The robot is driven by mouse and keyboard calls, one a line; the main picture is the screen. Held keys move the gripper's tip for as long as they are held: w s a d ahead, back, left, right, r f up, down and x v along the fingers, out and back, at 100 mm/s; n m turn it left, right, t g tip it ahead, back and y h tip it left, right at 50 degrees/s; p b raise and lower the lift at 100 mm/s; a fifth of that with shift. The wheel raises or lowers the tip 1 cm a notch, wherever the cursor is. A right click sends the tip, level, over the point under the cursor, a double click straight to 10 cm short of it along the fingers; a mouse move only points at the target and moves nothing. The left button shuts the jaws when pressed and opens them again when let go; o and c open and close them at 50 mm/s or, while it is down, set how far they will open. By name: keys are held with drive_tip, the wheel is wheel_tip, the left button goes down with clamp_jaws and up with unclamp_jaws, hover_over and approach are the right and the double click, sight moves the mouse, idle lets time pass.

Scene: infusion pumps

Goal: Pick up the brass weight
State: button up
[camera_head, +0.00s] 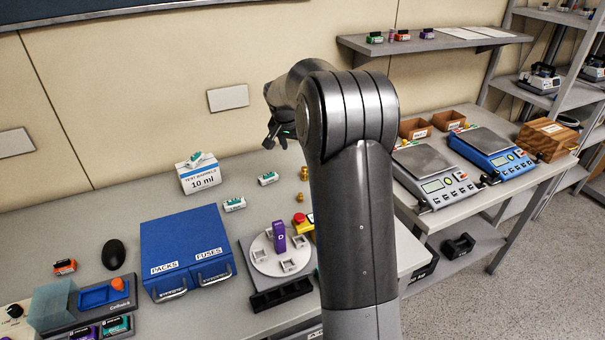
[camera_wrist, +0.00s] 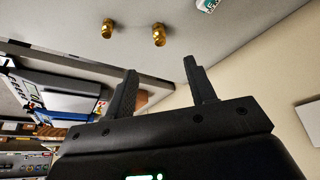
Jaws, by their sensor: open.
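Two small brass weights stand on the grey bench. In the head view one brass weight (camera_head: 304,173) stands behind the other (camera_head: 301,197), just left of my arm. In the wrist view they show near the top edge, one brass weight (camera_wrist: 108,28) on the left and the other (camera_wrist: 158,36) nearer the middle. My gripper (camera_head: 277,133) is raised above the bench toward the wall, partly hidden by my arm. In the wrist view its two fingers (camera_wrist: 160,65) are spread apart with nothing between them. Both weights are apart from the fingers.
A turntable (camera_head: 262,262) with a purple piece and a red button (camera_head: 299,218) stand in front of the weights. Small vials (camera_head: 268,178) and a 10 ml box (camera_head: 199,174) lie left. A blue drawer unit (camera_head: 187,245) is farther left. Scales (camera_head: 424,160) stand right of my arm.

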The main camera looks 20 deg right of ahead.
drive_tip(key=m, duration=0.1)
approach(304, 169)
drive_tip(key=w, duration=0.1)
drive_tip(key=x, duration=0.5)
drive_tip(key=shift+d, duration=0.25)
drive_tip(key=x, duration=0.5)
drive_tip(key=shift+s+a+f, duration=0.1)
drive_tip(key=shift+s+f, duration=0.1)
drive_tip(key=shift+s, duration=0.1)
clamp_jaws()
